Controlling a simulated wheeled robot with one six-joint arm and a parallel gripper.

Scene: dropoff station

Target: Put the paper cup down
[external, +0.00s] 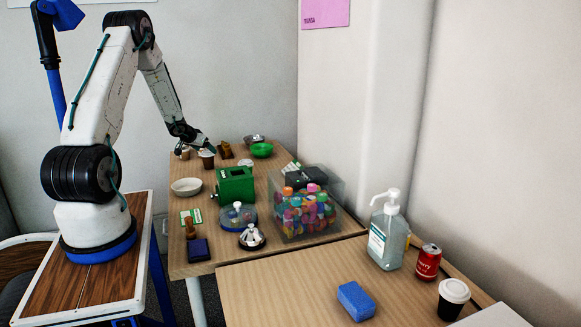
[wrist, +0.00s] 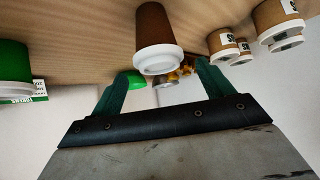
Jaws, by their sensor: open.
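A brown paper cup with a white lid (wrist: 155,25) is in the wrist view, which shows the table upside down. It stands upright on the table. My gripper (wrist: 162,70) has its two green fingers spread, one to each side of the cup's lid in the picture, with a gap on both sides. In the external view my gripper (external: 191,139) is low over the far left part of the table. A brown cup (external: 207,162) stands just beneath it, partly hidden by it.
More lidded paper cups (wrist: 225,42) stand to one side in the wrist view.

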